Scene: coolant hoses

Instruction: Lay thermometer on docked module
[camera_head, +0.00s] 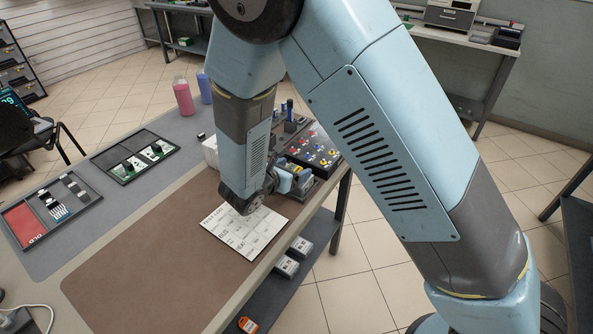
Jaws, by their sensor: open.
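My arm comes down over the workbench, and its wrist ends low beside a white printed sheet (246,229). My gripper (303,184) shows only in part at the bench's right end, close to a dark tray of small coloured parts (318,152). It is open; its fingertips are hard to make out, and I see nothing held. I cannot pick out the thermometer for certain. I cannot tell which item is the docked module; my wrist covers part of that corner. Green board-like modules (133,163) sit in a black tray on the left.
Another tray with a red pad (24,225) lies at the far left. Pink (183,97) and blue (205,88) bottles stand at the back edge. The brown mat (150,260) is mostly clear. A lower shelf holds grey boxes (287,266) and an orange item (248,325).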

